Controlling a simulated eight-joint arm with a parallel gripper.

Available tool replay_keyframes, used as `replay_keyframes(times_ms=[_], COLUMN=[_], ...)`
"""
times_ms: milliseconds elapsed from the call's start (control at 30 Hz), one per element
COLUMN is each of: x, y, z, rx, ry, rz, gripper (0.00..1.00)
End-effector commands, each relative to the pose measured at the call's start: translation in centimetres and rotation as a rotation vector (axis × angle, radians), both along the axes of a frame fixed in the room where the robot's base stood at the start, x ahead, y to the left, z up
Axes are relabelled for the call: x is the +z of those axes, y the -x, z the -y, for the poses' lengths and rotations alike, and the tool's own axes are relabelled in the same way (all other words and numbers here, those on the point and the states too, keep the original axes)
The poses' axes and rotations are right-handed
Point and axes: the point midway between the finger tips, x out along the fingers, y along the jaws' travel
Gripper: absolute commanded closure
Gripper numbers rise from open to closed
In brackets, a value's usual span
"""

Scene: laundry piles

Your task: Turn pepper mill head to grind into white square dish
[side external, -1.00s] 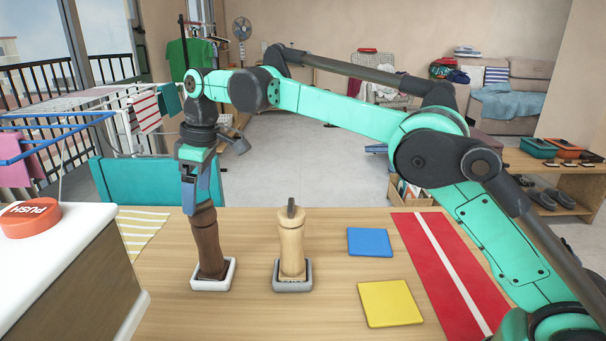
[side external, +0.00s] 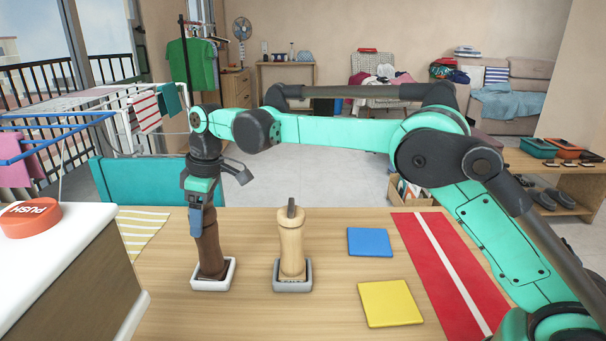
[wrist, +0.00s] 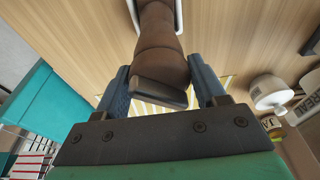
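A dark brown pepper mill (side external: 211,250) stands in the white square dish (side external: 230,283), tilted slightly. My gripper (side external: 203,215) is over its upper end, pointing down. In the wrist view the mill (wrist: 160,50) lies between the two blue fingers of my gripper (wrist: 161,85). The fingers are very close to its sides; I cannot tell whether they press on it. The mill's dark, flat-ended head points toward my palm. A pale wooden pepper mill (side external: 291,247) with a dark top piece stands in a grey square dish (side external: 292,287) to the right.
A blue square (side external: 369,242), a yellow square (side external: 390,303) and a red runner with a white stripe (side external: 440,270) lie to the right. A box with a red PUSH button (side external: 30,217) stands at front left. A striped cloth (side external: 138,230) lies behind it. Bare wood (side external: 325,280) is around the grey dish.

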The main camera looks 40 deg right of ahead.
Motion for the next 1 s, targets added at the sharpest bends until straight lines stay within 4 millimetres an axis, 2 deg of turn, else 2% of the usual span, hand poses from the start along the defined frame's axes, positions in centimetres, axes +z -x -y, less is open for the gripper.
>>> replay_keyframes(times_ms=[33, 100, 267, 600, 700, 967, 1000], x=[0.01, 0.01, 0.02, 0.03, 0.03, 0.03, 0.03], y=[0.00, 0.00, 0.02, 0.01, 0.00, -0.01, -0.01], z=[0.00, 0.00, -0.02, -0.03, 0.00, 0.02, 0.02], rx=[0.000, 0.000, -0.036, -0.562, -0.662, -0.703, -0.702], ry=[0.000, 0.000, 0.001, 0.002, 0.001, 0.001, 0.000], rz=[0.000, 0.000, -0.001, 0.002, 0.001, 0.001, 0.000], gripper=[0.53, 0.68, 0.68, 0.68, 0.68, 0.68, 0.30])
